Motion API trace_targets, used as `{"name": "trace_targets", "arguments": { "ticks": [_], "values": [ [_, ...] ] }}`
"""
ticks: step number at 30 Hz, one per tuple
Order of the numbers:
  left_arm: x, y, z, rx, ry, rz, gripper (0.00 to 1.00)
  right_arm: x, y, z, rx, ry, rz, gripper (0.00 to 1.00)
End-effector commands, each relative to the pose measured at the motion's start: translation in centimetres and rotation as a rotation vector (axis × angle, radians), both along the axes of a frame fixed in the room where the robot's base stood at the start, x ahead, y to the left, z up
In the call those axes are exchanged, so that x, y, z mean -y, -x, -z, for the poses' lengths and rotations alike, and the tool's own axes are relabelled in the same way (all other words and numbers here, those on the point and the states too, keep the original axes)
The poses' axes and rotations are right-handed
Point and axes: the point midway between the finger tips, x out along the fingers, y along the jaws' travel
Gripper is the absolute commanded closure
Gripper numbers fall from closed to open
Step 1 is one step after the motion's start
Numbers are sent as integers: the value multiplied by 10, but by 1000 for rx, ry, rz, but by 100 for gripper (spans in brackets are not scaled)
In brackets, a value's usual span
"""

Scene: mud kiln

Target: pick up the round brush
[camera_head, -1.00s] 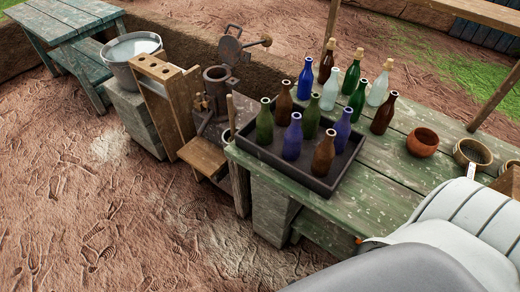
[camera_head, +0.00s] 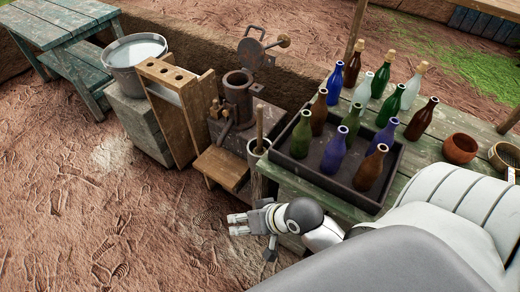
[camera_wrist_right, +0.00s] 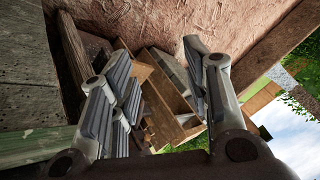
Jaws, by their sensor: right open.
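I cannot make out a round brush for certain. A wooden handle (camera_head: 259,122) stands upright out of a pale-rimmed pot (camera_head: 260,148) at the left end of the green table; whatever is at its lower end is hidden. My right gripper (camera_head: 233,224) is in front of and below that pot, its fingers pointing left, apart from everything. In the right wrist view my right gripper (camera_wrist_right: 158,62) is open with nothing between its fingers. My left gripper is not in view.
A dark tray (camera_head: 322,180) of glass bottles stands on the green table (camera_head: 425,152), beside the pot. A wooden rack (camera_head: 172,100), a small wooden seat (camera_head: 222,168) and a metal pot with a lid (camera_head: 238,95) stand to the left. The earth floor (camera_head: 120,220) at left is clear.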

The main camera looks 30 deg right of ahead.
Motion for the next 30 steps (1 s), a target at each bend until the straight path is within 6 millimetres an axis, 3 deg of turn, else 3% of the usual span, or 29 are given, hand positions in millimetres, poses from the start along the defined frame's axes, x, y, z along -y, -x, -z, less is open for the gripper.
{"name": "trace_targets", "arguments": {
  "ticks": [6,10,15,21,25,30],
  "values": [
    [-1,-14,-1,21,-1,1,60,-18,-58,-35,72,-517,335,56],
    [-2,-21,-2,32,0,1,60,-3,-99,-59,78,-936,607,56],
    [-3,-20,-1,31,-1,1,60,59,-146,-82,69,-1538,988,56],
    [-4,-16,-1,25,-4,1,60,147,-167,-81,93,-2102,1307,56],
    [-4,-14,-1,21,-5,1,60,181,-168,-75,121,-2309,1404,56],
    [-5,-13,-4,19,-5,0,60,198,-178,-74,137,-2397,1439,56]
  ]
}}
